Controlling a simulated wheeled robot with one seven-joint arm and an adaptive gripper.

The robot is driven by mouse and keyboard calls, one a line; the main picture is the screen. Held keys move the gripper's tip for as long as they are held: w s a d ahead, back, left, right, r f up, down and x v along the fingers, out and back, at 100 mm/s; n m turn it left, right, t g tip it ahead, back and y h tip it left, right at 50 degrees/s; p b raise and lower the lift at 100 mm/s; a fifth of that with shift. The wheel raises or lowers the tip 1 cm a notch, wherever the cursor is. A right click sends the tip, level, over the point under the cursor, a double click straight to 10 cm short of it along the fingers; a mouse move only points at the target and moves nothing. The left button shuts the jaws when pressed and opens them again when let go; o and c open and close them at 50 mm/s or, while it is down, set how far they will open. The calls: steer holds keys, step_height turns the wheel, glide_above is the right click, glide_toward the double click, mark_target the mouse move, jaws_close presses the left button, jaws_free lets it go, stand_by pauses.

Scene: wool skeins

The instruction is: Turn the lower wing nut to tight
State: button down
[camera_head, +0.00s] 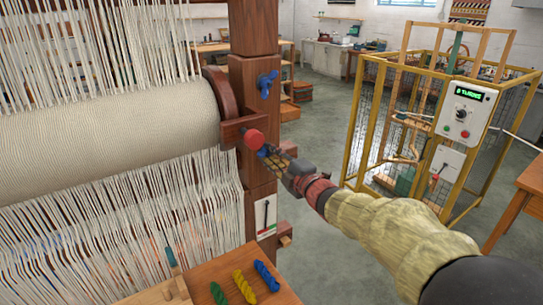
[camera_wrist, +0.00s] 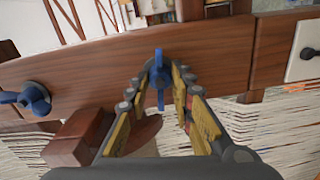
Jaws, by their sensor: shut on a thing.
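The lower blue wing nut (camera_wrist: 159,78) is on the wooden loom post, between my fingertips in the wrist view. In the head view only a bit of blue (camera_head: 264,151) shows at the tips, partly hidden. My gripper (camera_wrist: 160,70) is shut on this wing nut; its tips are close to the post face. In the wrist view its wings stand nearly along the picture's vertical, across the post's length. The upper blue wing nut (camera_head: 266,83) is higher on the same post, clear of my gripper; it also shows at the left of the wrist view (camera_wrist: 30,98).
The cloth roller (camera_head: 110,135) and white warp threads are left of the post. A white lever plate (camera_head: 266,216) is below. A yellow-framed cage (camera_head: 440,110) stands right, with open floor between.

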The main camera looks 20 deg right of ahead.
steer(key=shift+m, duration=0.3)
steer(key=m+p, duration=0.3)
steer(key=m, duration=0.3)
steer(key=shift+p, duration=0.4)
steer(key=m+p, duration=0.4)
steer(key=m, duration=0.2)
steer(key=shift+m, duration=0.3)
steer(key=m+p, duration=0.2)
steer(key=m, duration=0.2)
steer(key=shift+p, duration=0.35)
steer(key=m+p, duration=0.2)
steer(key=m, duration=0.3)
steer(key=shift+p, duration=0.35)
steer(key=shift+f+m, duration=0.1)
steer(key=shift+m, duration=0.2)
steer(key=c, duration=1.5)
jaws_free()
steer(key=shift+c, duration=0.2)
steer(key=shift+s, duration=0.1)
